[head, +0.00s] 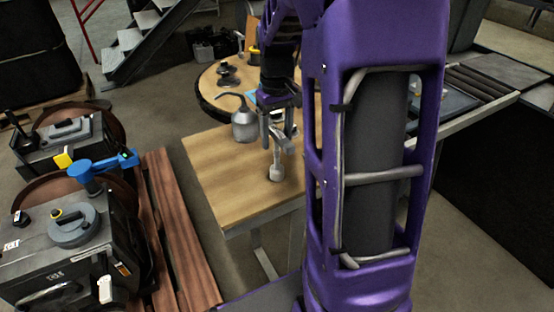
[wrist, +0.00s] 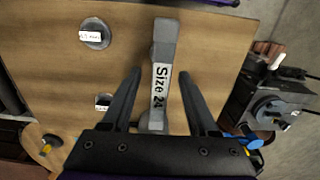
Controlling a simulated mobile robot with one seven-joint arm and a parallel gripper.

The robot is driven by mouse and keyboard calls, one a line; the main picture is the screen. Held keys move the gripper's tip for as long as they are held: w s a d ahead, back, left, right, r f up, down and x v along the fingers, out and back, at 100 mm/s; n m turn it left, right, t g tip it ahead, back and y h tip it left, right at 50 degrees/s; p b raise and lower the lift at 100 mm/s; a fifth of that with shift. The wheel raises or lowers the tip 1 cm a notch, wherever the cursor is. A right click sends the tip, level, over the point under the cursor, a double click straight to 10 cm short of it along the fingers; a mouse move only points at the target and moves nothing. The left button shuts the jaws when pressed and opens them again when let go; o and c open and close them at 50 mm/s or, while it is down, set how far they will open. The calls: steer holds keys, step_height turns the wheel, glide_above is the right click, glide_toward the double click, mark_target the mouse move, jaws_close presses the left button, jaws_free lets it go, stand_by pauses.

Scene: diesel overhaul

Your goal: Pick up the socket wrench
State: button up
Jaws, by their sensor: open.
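A grey metal tool with a white label reading "Size 24" (wrist: 161,84), which looks like the socket wrench, is over the wooden table (wrist: 222,48) in the wrist view. In the head view the wrench (head: 276,160) shows below my gripper (head: 277,134), with a round end near the tabletop. I cannot tell whether it stands or lies. My gripper (wrist: 159,72) is open, with one finger on each side of the wrench's shaft in the wrist view. Gaps show between shaft and fingers. The wrench's near end is partly hidden by the gripper body.
A grey oil can (head: 245,125) stands just left of my gripper. Black machines (head: 70,240) stand left of the table. The table's front is clear.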

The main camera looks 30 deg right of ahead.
mark_target(277, 155)
step_height(277, 155, down, 3)
steer(key=shift+r, duration=0.2)
jaws_close()
steer(key=shift+r, duration=0.1)
stand_by(1.2)
